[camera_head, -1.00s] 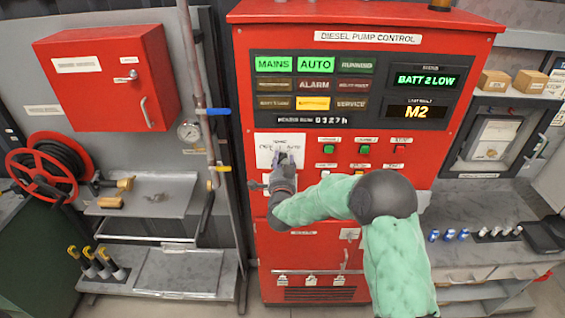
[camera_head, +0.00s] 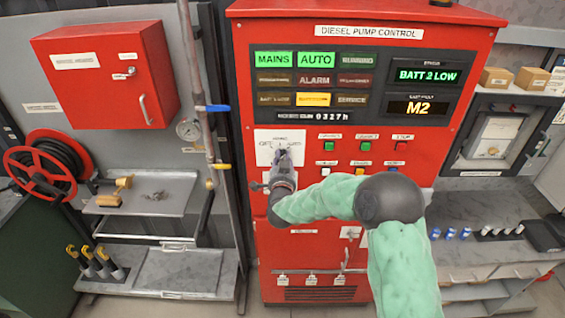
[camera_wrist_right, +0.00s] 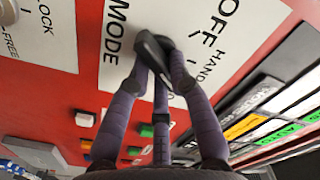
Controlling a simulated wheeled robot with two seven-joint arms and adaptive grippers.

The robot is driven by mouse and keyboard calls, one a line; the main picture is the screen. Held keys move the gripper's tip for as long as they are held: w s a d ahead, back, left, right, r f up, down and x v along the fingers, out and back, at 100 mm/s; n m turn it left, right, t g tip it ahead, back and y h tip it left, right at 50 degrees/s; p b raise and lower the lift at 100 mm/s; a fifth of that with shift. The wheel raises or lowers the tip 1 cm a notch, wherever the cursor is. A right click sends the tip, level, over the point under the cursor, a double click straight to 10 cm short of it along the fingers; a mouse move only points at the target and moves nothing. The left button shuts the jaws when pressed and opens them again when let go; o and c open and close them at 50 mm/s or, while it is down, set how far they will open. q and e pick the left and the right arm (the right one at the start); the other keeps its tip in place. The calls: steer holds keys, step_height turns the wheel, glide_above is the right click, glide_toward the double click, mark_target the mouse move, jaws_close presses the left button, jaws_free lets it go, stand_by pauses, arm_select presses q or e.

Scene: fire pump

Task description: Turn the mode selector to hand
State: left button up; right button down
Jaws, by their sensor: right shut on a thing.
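The mode selector is a dark knob (camera_wrist_right: 150,46) on a white plate (camera_wrist_right: 113,70) marked MODE, OFF and HAND in the right wrist view. A further label is mostly hidden behind the fingers. My right gripper (camera_wrist_right: 163,62) is shut on the knob, its fingertips pressed around it. In the head view the right gripper (camera_head: 282,160) covers most of the knob at the lower edge of the white plate (camera_head: 266,146). I cannot tell exactly which label the knob points at. The AUTO lamp (camera_head: 316,60) is lit green. My left gripper is not in view.
The red pump control cabinet (camera_head: 385,20) carries several push buttons (camera_head: 365,146) right of the selector. A key switch (camera_head: 258,187) sits just left of the gripper.

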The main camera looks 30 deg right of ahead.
steer(key=n+b, duration=0.1)
steer(key=n, duration=0.2)
steer(key=shift+n, duration=0.3)
steer(key=shift+w+a+r+n, duration=0.1)
steer(key=shift+n, duration=0.8)
steer(key=shift+a+r+n, duration=0.1)
steer(key=shift+n, duration=0.8)
steer(key=c, duration=1.1)
jaws_free()
steer(key=v, duration=1.2)
steer(key=shift+f, duration=0.1)
